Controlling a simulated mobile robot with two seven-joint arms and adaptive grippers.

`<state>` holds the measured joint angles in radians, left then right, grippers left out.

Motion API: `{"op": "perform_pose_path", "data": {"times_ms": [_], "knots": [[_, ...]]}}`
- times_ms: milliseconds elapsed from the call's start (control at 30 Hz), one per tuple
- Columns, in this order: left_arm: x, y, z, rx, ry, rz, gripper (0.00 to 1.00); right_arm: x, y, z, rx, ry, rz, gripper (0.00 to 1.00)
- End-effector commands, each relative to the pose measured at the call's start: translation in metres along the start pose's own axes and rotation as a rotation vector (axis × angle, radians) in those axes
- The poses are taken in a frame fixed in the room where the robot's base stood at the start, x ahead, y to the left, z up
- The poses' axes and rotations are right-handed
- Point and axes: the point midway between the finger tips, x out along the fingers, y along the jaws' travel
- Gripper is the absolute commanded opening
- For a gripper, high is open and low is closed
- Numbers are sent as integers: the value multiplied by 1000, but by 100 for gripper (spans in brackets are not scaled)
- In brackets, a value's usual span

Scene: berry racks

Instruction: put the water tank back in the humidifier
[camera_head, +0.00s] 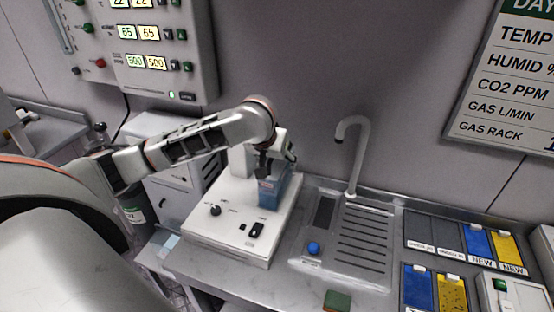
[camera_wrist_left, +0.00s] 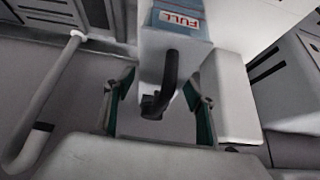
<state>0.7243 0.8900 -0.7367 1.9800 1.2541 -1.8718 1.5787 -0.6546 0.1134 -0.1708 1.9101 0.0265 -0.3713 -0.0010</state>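The water tank (camera_head: 272,191) is a blue translucent box. It stands upright at the back right of the white humidifier (camera_head: 228,238), beside its white upright block; I cannot tell whether it is fully seated. In the left wrist view the tank (camera_wrist_left: 176,44) shows a FULL label and a black handle (camera_wrist_left: 168,82). My left gripper (camera_head: 266,166) is over the tank's top. In the left wrist view its two fingers (camera_wrist_left: 161,80) stand apart on either side of the handle, with visible gaps. My right gripper is not in view.
A sink with a drainboard (camera_head: 362,243) and a tall tap (camera_head: 355,160) lies right of the humidifier. Blue and yellow bins (camera_head: 478,243) are further right. A control panel (camera_head: 150,50) hangs on the wall. A green block (camera_head: 337,300) lies at the counter's front.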

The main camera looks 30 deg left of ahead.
Motion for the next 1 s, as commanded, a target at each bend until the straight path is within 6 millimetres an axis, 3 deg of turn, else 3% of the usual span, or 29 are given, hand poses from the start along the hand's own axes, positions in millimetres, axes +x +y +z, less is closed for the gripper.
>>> {"op": "perform_pose_path", "data": {"times_ms": [333,467,1000], "knots": [[-1,0,-1,0,1,0,58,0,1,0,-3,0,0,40],[-11,0,-3,2,3,1,58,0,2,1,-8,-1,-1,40],[-110,0,-4,1,5,-1,58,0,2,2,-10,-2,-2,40]]}}
